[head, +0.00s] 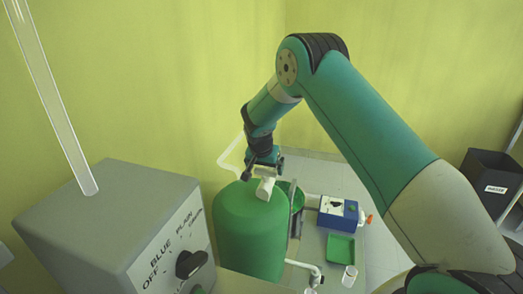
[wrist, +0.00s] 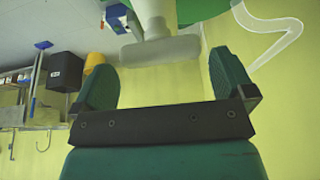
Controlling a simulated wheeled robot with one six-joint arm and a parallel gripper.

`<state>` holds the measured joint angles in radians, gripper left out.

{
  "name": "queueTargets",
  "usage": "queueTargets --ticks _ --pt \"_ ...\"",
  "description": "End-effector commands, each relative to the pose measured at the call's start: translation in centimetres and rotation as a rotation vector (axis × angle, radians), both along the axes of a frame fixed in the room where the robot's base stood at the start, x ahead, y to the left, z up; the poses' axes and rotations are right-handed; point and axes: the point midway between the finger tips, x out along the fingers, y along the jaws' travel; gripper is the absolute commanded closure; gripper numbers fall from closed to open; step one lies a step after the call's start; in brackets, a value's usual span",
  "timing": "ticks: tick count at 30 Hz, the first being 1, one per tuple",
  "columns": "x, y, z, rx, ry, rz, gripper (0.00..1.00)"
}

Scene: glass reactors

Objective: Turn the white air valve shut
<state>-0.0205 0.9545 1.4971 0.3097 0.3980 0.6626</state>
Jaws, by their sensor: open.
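The white air valve (head: 266,187) sits on top of the green tank (head: 245,235) in the head view. In the wrist view, the valve's pale handle (wrist: 160,50) lies as a crossbar on a white stem, with the green tank behind it at the top edge. My gripper (head: 264,163) is just above the valve in the head view. In the wrist view my gripper (wrist: 162,62) is open, one green finger on each side of the handle. Gaps show on both sides, and nothing is held. How deep the handle lies between the fingers is hard to tell.
A pale bent tube (head: 232,155) runs close beside my gripper and the tank. A grey control box (head: 105,225) with a black knob stands at the front left. A blue box (head: 338,212), a green tray (head: 340,248) and a black bin (head: 490,175) are to the right.

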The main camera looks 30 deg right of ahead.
Motion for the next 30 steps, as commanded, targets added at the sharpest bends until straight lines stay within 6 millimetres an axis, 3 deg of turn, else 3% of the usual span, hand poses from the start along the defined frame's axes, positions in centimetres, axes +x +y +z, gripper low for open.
queueTargets --ticks 12,16,22,30 --pt "-2.7 2.9 9.6 0.001 -0.005 0.001 0.00" --pt "-3.4 3.7 12.0 0.000 -0.003 0.001 0.00" --pt "-4.1 4.2 14.0 -0.001 0.000 -0.001 0.00" --pt "-4.2 4.3 14.4 0.000 0.000 -0.001 0.00"
